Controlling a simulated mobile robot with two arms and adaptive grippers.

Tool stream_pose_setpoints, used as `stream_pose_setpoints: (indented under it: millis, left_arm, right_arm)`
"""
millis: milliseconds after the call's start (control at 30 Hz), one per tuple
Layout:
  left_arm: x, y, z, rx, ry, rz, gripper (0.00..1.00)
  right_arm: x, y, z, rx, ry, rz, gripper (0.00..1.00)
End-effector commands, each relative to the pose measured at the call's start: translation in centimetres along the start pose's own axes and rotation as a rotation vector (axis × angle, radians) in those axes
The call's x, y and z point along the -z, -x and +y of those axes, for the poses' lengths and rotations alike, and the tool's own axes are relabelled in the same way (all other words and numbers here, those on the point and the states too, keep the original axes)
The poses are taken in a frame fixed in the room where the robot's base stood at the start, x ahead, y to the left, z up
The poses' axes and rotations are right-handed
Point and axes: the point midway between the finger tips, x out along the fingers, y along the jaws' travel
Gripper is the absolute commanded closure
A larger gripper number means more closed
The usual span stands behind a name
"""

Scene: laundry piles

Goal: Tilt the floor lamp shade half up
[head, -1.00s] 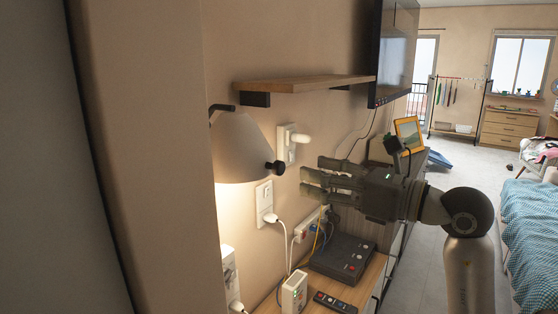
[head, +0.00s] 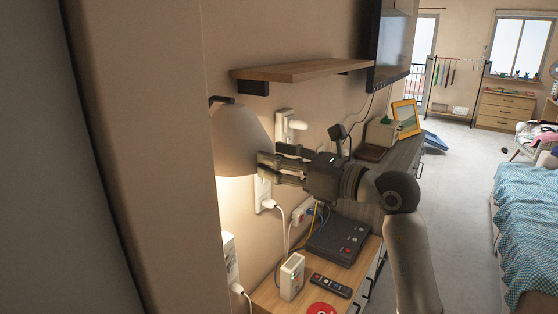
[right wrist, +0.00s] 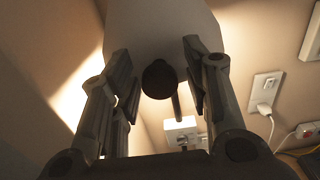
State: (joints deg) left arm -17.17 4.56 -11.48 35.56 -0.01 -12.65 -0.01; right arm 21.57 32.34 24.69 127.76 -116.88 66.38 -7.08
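The floor lamp's pale conical shade (head: 238,142) hangs at the left of the head view, with its lit opening facing down. It also fills the top of the right wrist view (right wrist: 155,28). A dark round knob (right wrist: 159,79) on the shade shows there, between the fingers. In the head view the knob is hidden behind my right gripper (head: 267,160), which is at the shade's right edge. My right gripper (right wrist: 156,64) is open, with one finger on each side of the knob and gaps visible. My left gripper is not in view.
A wooden shelf (head: 300,71) is above the gripper, with a TV (head: 392,45) beyond it. Sockets and plugs (head: 263,195) are on the wall behind. Below, a cabinet (head: 269,290) bears a router (head: 291,276), a remote (head: 331,285) and a dark box (head: 337,240).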

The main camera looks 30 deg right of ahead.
Motion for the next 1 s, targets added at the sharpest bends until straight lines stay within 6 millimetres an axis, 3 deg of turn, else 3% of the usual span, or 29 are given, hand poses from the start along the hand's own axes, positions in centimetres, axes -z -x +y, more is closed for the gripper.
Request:
stream_pose_setpoints:
  millis: [33,300,667,1000]
  left_arm:
    - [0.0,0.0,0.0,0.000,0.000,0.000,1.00]
    - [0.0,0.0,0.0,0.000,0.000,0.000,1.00]
    - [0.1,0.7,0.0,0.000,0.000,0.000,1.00]
    - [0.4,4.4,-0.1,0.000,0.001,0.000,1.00]
  right_arm:
    - [0.0,0.0,0.0,0.000,0.000,0.000,0.67]
    - [0.0,0.0,0.0,0.000,0.000,0.001,1.00]
    - [-0.6,0.1,0.0,0.000,0.001,0.017,1.00]
    - [-3.9,0.6,0.0,0.002,0.004,0.139,1.00]
